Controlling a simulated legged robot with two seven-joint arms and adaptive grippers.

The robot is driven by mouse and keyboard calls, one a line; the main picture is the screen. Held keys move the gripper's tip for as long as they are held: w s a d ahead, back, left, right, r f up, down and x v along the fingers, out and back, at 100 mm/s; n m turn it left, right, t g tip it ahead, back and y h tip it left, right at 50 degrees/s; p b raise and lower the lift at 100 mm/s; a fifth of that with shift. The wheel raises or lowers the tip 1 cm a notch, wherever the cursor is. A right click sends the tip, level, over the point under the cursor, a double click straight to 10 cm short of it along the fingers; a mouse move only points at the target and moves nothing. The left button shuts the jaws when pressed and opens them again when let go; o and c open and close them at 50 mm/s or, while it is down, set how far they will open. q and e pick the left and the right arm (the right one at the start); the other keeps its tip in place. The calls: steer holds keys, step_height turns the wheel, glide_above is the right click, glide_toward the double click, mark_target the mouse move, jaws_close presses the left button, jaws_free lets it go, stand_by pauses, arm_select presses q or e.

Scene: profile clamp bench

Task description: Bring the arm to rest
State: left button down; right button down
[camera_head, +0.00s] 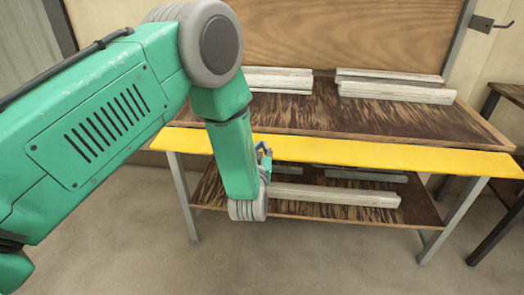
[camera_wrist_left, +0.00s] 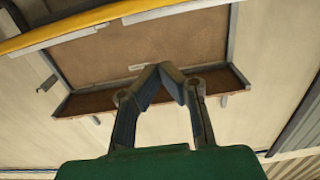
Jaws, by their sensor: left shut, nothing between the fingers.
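My left arm, green with grey joints, comes in from the left in the head view and bends down in front of the bench. My left gripper (camera_head: 266,160) shows small and partly hidden behind the forearm, near the yellow front edge of the bench. In the left wrist view the two dark fingers of the left gripper (camera_wrist_left: 161,68) come together at their tips. They are shut with nothing between them. My right gripper is in neither view.
The bench has a dark worn wooden top (camera_head: 312,112) and a yellow front edge (camera_head: 400,156). Pale profiles lie on top at left (camera_head: 278,80) and right (camera_head: 395,90). Another pale profile (camera_head: 340,196) lies on the lower shelf (camera_head: 290,209). The floor in front is clear.

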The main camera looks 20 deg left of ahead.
arm_select(q)
steer(key=s+d+f+m+g+h, duration=0.3)
steer(key=s+f+g, duration=0.4)
steer(key=s+f, duration=1.1)
steer(key=s+a+f+g+h, duration=0.1)
steer(key=s+g, duration=0.3)
steer(key=s, duration=0.7)
steer(key=s+a+f+m+g+h, duration=0.1)
steer(key=s+g, duration=0.4)
steer(key=s, duration=0.7)
steer(key=shift+a+f+g+h, duration=0.3)
steer(key=shift+a+f, duration=0.05)
steer(key=shift+f, duration=0.15)
steer(key=shift+a+f, duration=0.1)
steer(key=shift+a, duration=0.1)
steer(key=shift+d, duration=0.15)
